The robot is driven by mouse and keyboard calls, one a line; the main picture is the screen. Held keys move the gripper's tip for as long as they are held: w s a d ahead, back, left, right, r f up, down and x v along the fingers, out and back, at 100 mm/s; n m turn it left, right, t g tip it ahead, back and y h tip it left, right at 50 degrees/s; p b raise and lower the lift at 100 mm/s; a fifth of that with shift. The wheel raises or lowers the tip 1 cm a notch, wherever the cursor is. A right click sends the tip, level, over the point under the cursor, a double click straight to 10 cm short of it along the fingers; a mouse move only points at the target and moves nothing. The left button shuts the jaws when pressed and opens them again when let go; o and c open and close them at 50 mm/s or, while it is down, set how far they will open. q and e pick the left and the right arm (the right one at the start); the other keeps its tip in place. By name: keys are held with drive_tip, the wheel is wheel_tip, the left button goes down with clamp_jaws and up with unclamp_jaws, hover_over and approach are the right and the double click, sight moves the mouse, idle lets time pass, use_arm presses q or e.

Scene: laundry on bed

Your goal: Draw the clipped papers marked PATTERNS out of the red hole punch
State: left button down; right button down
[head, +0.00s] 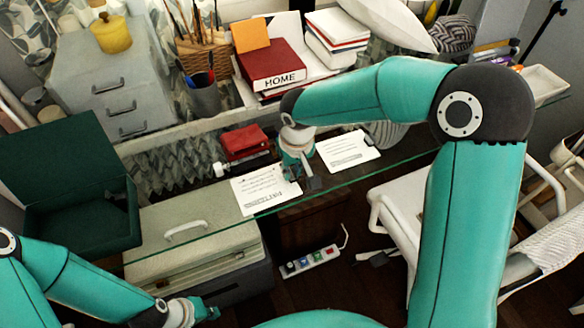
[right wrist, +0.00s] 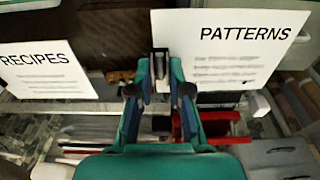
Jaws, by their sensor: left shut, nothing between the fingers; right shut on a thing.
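The PATTERNS papers (right wrist: 230,45) show their printed heading in the right wrist view. In the head view they are the left white sheet (head: 262,192), over the glass desk edge. My right gripper (head: 303,178) is shut on them at their right edge; in the right wrist view its fingertips (right wrist: 160,72) meet at the sheet's left edge. My left gripper (head: 205,310) is shut and empty, low at the left.
A RECIPES sheet (right wrist: 45,70) lies beside the PATTERNS papers. A green open box (head: 85,215) and a pale case (head: 190,245) are at the left. A white chair (head: 405,200) is at the right.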

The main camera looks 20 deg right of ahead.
wheel_tip(320, 180, up, 8)
drive_tip(key=p, duration=0.5)
